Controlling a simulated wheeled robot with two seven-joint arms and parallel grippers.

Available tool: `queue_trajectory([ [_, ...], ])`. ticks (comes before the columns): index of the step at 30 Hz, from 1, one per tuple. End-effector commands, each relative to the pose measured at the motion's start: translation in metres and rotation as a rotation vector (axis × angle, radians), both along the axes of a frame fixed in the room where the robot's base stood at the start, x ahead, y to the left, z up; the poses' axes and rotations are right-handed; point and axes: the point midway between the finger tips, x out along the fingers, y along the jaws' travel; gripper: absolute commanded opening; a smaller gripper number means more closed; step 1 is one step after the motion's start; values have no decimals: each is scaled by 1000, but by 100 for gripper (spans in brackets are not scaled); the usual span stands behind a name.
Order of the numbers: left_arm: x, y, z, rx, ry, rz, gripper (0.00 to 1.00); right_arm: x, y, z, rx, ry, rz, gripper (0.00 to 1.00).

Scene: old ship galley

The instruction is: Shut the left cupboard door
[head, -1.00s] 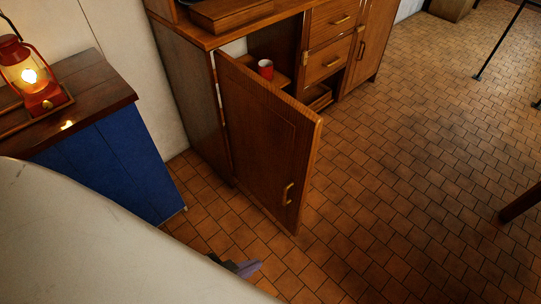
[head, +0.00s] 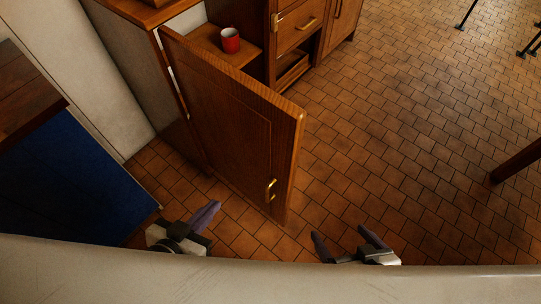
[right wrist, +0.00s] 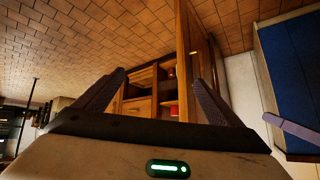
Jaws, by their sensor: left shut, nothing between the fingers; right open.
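The left cupboard door (head: 222,115) is brown panelled wood and stands wide open, swung out from the cupboard (head: 150,75). Its brass handle (head: 271,188) is low in the head view, near the door's free edge. My left gripper (head: 212,210) is shut and empty, left of the handle and apart from the door. My right gripper (head: 341,236) is open and empty, right of the door's free edge with a gap of floor between. In the right wrist view the door (right wrist: 197,38) and open cupboard show beyond the right fingers, seen upside down.
A red mug (head: 230,40) stands on a shelf inside the open cupboard. Drawers (head: 298,25) are to its right. A blue cabinet (head: 75,180) stands at the left. Tiled floor (head: 400,130) to the right of the door is clear, apart from a dark wooden piece (head: 515,162).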

Motion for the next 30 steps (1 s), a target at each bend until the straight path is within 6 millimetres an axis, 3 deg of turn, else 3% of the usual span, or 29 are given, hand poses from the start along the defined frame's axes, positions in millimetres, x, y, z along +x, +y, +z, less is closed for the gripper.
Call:
queue_trajectory([
  [1,9,-5,-17,-14,-75,-45,0,-2,3,-36,10,-1,0,99],
  [5,21,-22,0,-73,-254,-145,0,2,9,-64,35,-21,0,100],
  [9,21,-38,20,-140,-399,-230,0,4,15,-85,58,-36,-1,100],
  [20,16,-55,49,-220,-526,-303,0,6,20,-95,81,-49,0,100],
  [30,64,-91,50,-223,-530,-299,0,8,24,-105,79,-20,16,100],
])
